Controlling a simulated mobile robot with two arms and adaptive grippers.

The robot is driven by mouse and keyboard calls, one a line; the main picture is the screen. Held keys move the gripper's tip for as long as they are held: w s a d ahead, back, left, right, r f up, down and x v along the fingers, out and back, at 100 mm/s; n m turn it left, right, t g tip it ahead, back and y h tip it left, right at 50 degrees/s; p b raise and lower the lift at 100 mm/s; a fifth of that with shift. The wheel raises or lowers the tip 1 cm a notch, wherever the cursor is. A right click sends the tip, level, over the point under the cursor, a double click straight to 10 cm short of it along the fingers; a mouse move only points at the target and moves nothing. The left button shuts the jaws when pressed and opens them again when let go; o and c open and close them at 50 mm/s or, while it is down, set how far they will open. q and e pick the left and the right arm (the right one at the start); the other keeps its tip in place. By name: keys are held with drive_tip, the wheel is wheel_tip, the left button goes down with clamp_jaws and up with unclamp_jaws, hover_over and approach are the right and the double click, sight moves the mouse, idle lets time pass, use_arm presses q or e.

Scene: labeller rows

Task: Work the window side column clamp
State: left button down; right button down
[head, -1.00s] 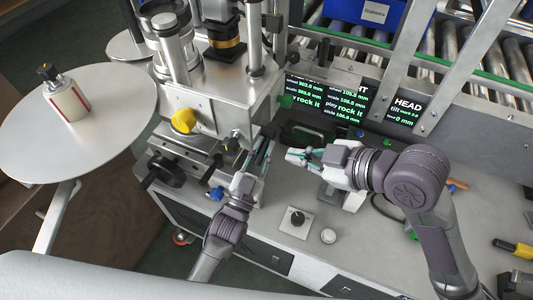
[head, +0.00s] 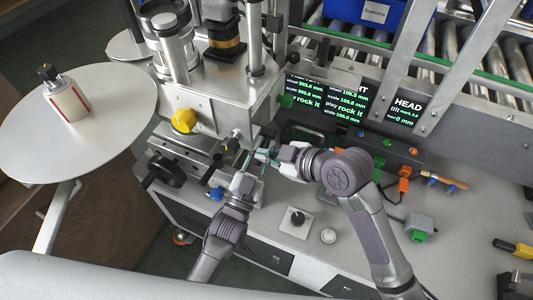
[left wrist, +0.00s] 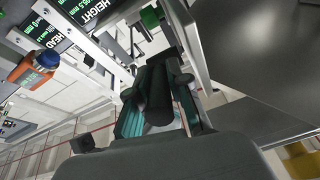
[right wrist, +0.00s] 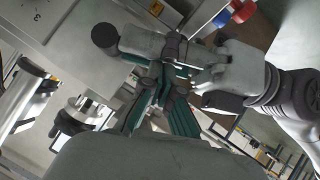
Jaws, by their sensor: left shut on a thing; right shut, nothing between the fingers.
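My left gripper (head: 256,164) is beside the front of the steel labeller head (head: 215,90), its fingers shut on a dark cylindrical handle (left wrist: 158,95). The handle fills the space between the teal finger pads in the left wrist view; I take it as the clamp's handle, but its side label is not visible. My right gripper (head: 266,155) is shut and empty, its tips close beside the left fingers. In the right wrist view its teal fingers (right wrist: 163,100) are near the left gripper (right wrist: 205,68). Whether they touch cannot be told.
A yellow knob (head: 184,121) and a black handwheel (head: 166,171) sit on the labeller at left. A dark knob (head: 232,143) is close to the grippers. Display panels (head: 345,98) stand behind. A screwdriver (head: 443,181) lies at right.

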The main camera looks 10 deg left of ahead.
drive_tip(key=shift+w+f, duration=0.15)
drive_tip(key=shift+f, duration=0.65)
use_arm(q)
drive_tip(key=shift+a, duration=0.1)
use_arm(e)
drive_tip(key=shift+d, duration=0.1)
use_arm(q)
drive_tip(key=c, duration=1.3)
unclamp_jaws()
drive_tip(key=shift+c, duration=0.2)
drive_tip(key=shift+r, duration=0.1)
